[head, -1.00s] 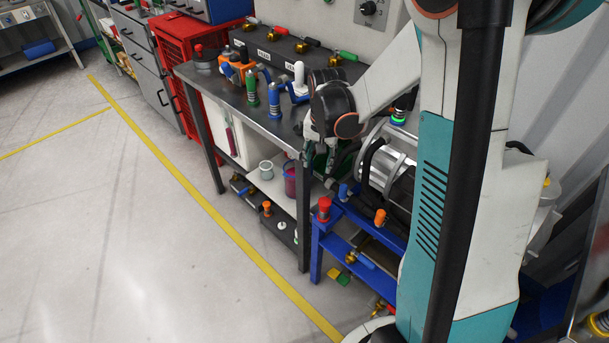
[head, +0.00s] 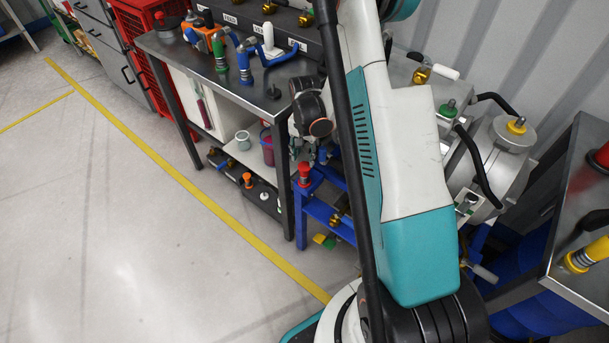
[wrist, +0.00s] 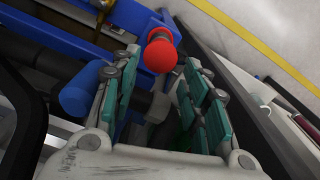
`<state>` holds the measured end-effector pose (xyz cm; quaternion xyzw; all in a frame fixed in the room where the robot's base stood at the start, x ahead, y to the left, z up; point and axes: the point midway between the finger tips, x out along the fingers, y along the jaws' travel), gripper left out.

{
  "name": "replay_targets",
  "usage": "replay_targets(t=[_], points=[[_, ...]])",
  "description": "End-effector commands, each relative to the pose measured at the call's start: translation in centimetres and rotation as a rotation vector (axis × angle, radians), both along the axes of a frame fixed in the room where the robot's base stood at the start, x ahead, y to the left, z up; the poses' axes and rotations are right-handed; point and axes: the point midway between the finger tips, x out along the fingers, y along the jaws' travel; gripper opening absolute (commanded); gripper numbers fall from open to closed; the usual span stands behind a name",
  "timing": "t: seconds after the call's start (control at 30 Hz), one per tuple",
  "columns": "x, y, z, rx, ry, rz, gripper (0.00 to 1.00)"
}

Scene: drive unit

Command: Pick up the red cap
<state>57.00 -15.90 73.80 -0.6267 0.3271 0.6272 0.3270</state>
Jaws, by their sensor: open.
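The red cap (head: 304,172) stands at the near corner of the blue frame (head: 322,212) in the head view. In the wrist view the rounded red cap (wrist: 160,55) lies at the upper middle, just beyond and between the fingertips. My gripper (wrist: 155,70) is open, with green-padded fingers on either side of the line to the cap. Nothing is held between them. In the head view my gripper (head: 323,152) is beside and slightly above the cap, partly hidden by my arm.
A metal workbench (head: 255,90) with coloured handles stands left of the blue frame. A blue cylinder (wrist: 77,101) sits close to the left finger in the wrist view. A grey machine (head: 485,160) is to the right. The floor at left is clear beyond the yellow line (head: 170,170).

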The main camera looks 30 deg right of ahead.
Motion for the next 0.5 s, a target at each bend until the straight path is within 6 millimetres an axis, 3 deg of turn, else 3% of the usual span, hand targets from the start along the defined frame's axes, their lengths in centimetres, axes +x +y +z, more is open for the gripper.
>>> replay_targets(t=[0.27, 0.5], points=[[0.0, 0.0, -1.7, 0.0, 0.0, 0.0, 0.42], [0.0, 0.0, -5.3, 0.0, 0.0, 0.001, 0.42]])
